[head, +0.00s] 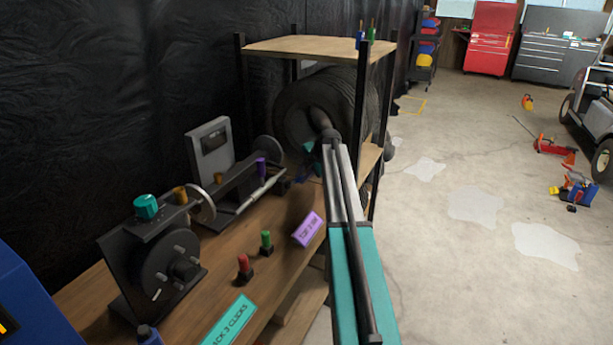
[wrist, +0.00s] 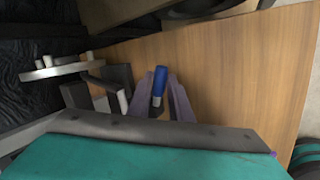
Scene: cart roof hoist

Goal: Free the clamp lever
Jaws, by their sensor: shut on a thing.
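In the wrist view my gripper (wrist: 159,84) has its two pale purple fingers on either side of an upright blue handle (wrist: 160,77) with a pale lower part. It is shut on this handle, which stands over the wooden bench top (wrist: 225,70). I cannot tell for sure whether this handle is the clamp lever. In the head view my arm reaches to the far end of the bench, beside the shelf. There the gripper is mostly hidden behind the arm and in shadow.
A dark plate with studs (head: 165,265) and a teal knob (head: 147,206) stands on the bench. Red (head: 244,267) and green (head: 266,241) pegs and a purple sign (head: 308,229) stand nearer. A shelf (head: 315,47) holds a tyre (head: 357,108).

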